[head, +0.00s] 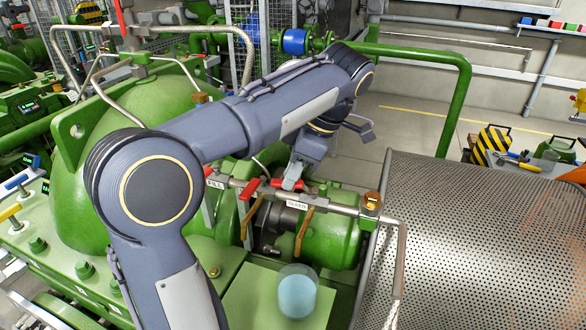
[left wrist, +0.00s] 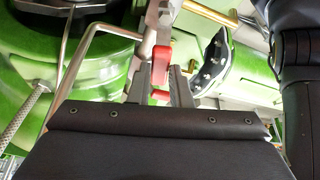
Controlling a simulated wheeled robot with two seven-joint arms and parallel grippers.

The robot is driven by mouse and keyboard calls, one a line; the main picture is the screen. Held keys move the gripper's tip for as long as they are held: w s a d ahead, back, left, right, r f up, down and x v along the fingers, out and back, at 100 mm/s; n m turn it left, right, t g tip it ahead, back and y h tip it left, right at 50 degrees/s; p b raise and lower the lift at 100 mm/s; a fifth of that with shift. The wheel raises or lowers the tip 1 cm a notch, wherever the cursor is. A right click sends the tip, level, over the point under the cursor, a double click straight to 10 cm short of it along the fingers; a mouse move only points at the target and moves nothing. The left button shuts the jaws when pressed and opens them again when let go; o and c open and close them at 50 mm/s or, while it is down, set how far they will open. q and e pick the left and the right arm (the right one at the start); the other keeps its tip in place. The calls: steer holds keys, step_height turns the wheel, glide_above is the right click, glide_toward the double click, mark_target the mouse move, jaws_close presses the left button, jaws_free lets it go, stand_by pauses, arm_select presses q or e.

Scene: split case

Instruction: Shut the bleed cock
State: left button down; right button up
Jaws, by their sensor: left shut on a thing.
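The bleed cock's red handle (head: 277,183) is on a grey pipe in the head view, just behind a white tag reading BLEED (head: 297,205). My left gripper (head: 292,181) reaches down to it from above and is shut on it, hiding part of it. In the left wrist view the red handle (left wrist: 162,58) shows between the two fingers of my left gripper (left wrist: 163,78). How far the handle is turned is hard to tell. My right gripper is not in view.
Another red lever (head: 250,188) sits close left, near a tag reading FILL (head: 215,184). A clear beaker of bluish liquid (head: 297,293) stands on the green block below. A perforated metal guard (head: 470,240) fills the right. Bent pipes and the green casing crowd the left.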

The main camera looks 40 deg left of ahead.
arm_select(q)
steer(key=c, duration=1.3)
jaws_free()
